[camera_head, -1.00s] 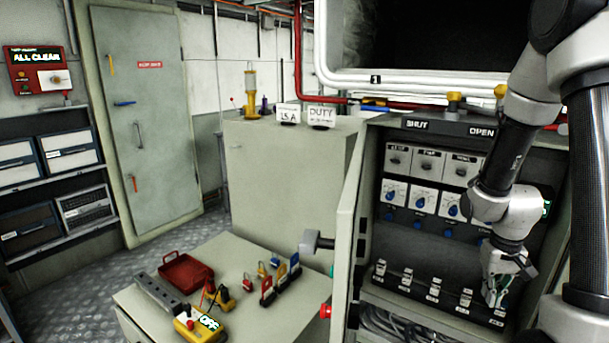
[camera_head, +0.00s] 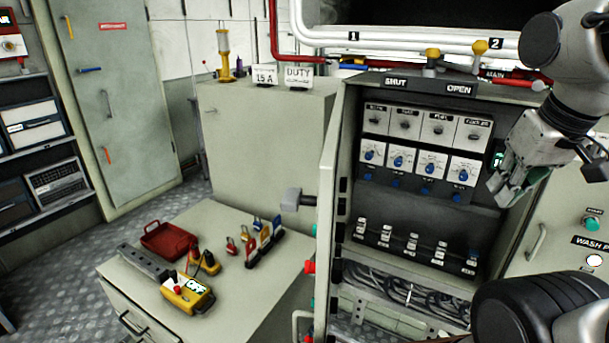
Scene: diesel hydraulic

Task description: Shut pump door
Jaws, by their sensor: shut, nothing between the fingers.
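The open cabinet (camera_head: 345,85) stands at centre right under the SHUT and OPEN labels. A pale door (camera_head: 328,185) stands swung out at its left side, seen nearly edge-on, with a grey knob or latch (camera_head: 293,198) sticking out to the left. A pale panel (camera_head: 575,240) at the right bears a partly cut-off WASH P label and an upright handle (camera_head: 537,242). I cannot tell whether this panel is a separate door. My gripper (camera_head: 507,196) is shut and empty, in front of the cabinet's upper right side, above the handle and apart from it.
Inside the cabinet are rows of switches (camera_head: 428,165), a row of small levers (camera_head: 413,247) and cables. A low bench (camera_head: 235,310) at the left holds a yellow meter (camera_head: 187,293), a red tray (camera_head: 168,240) and padlocks. Pipes run above the cabinet.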

